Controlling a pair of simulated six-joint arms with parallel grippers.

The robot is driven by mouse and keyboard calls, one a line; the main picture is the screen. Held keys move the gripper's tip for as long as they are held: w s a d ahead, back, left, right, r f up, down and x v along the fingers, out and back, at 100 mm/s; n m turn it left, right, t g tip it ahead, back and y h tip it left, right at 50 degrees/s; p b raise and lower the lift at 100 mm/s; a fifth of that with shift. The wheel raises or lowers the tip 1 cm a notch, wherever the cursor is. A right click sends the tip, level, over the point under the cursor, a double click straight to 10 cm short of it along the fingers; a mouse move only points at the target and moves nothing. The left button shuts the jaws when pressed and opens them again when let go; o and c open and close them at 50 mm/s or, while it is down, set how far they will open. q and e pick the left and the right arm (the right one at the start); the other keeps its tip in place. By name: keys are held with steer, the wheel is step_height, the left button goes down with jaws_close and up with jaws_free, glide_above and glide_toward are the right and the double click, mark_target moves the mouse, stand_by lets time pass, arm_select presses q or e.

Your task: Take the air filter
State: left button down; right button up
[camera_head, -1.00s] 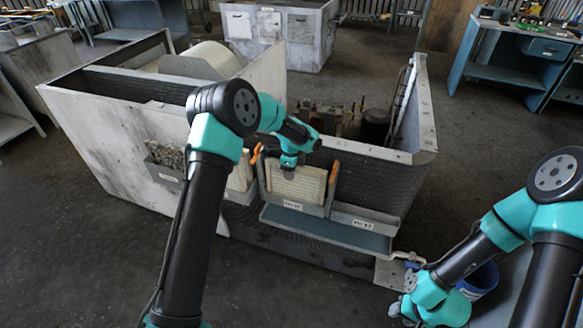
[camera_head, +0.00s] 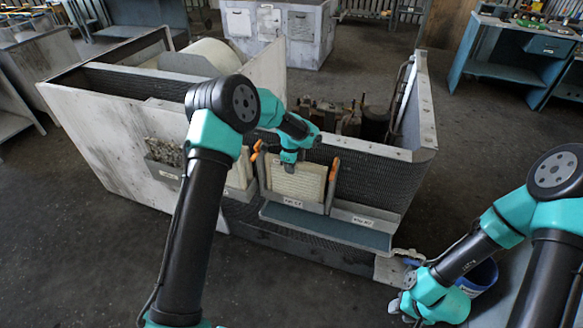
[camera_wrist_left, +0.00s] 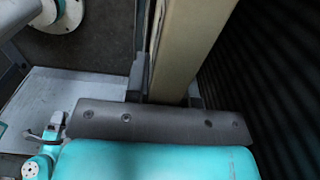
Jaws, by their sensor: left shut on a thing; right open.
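The air filter (camera_head: 297,185) is a cream pleated panel, upright in a grey labelled holder on the front of the blower housing, with orange clips at its sides. My left gripper (camera_head: 289,168) is at its top edge and shut on it. In the left wrist view the filter (camera_wrist_left: 183,50) is a cream slab between the dark fingers. Its lower part is hidden by the holder's front. My right gripper (camera_head: 402,304) is open and empty at the lower right, near a blue bucket (camera_head: 483,278).
Left of the filter are another cream panel (camera_head: 240,174) and a dirty grey one (camera_head: 164,150) in holders. A holder to the right (camera_head: 362,217) looks empty. A blue-grey shelf (camera_head: 325,228) juts out below. Black mesh (camera_head: 370,185) lies close behind the filter.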

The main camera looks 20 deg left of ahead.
arm_select(q)
steer(key=shift+r, duration=4.3)
steer(key=shift+s, duration=0.1)
steer(key=s+r, duration=0.1)
steer(key=s, duration=1.5)
steer(key=shift+s+a, duration=0.4)
steer(key=shift+r, duration=0.1)
